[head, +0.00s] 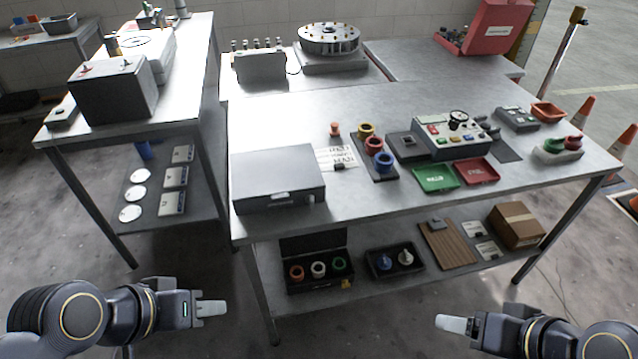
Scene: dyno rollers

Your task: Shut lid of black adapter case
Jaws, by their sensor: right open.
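The black adapter case (318,283) stands on the lower shelf of the front table, with its lid (315,243) raised at the back. Orange, white and green rings sit inside it, and a small yellow tag is at its front right corner. My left gripper (212,308) is in front of the table, lower left of the case and apart from it; its fingers overlap in this view, so its opening is unclear. My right gripper (453,323) is open and empty, low on the right, also apart from the case.
The tabletop edge (420,212) overhangs the shelf. A grey box (278,180) sits on the table above the case. Right of the case on the shelf are a black tray (394,262), a wooden board (447,244) and a cardboard box (516,226).

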